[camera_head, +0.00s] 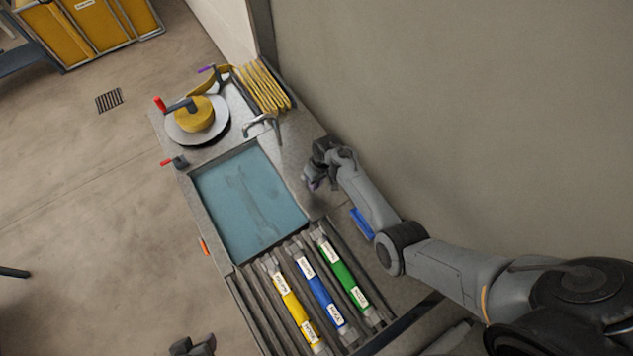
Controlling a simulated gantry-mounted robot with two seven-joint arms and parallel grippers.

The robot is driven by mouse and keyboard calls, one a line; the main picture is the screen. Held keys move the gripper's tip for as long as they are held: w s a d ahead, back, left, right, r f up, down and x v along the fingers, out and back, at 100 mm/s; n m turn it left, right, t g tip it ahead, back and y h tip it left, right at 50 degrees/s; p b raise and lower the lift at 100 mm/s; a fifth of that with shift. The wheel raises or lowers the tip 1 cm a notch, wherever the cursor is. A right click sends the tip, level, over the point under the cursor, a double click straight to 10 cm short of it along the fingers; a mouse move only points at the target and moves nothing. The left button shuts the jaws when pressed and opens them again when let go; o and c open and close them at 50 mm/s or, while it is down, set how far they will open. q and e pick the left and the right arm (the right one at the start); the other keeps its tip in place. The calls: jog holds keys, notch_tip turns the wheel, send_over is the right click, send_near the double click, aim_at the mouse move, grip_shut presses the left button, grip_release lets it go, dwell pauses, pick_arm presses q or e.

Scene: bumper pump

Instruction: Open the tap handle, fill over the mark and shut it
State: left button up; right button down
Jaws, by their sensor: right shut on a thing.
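A rectangular basin (214,258) holds blue water, its surface below the rim. A curved metal tap (262,124) stands at its far edge. My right gripper (309,183) is at the basin's right rim, below and right of the tap in the picture. It is shut on a small part there, most likely the tap handle, which the fingers hide. I cannot make out the handle's angle or a fill mark. A dark piece at the bottom edge looks like my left gripper (194,346); its fingers are cut off.
A round plate with a yellow drum (194,116) and a red-knobbed crank stands beyond the basin, beside a yellow hose (263,88). A red lever (170,162) is at the left rim. Yellow (293,305), blue (320,294) and green (344,272) labelled tubes lie on near slats. A wall stands right.

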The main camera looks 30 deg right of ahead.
jog(key=c, duration=1.1)
grip_release()
jog(key=shift+r, duration=0.1)
jog(key=r, duration=0.3)
jog(key=d+r, duration=0.1)
jog(key=r, duration=0.3)
jog(key=d+r, duration=0.1)
jog(key=r, duration=0.2)
jog(key=shift+d+r, duration=0.1)
jog(key=shift+r, duration=0.1)
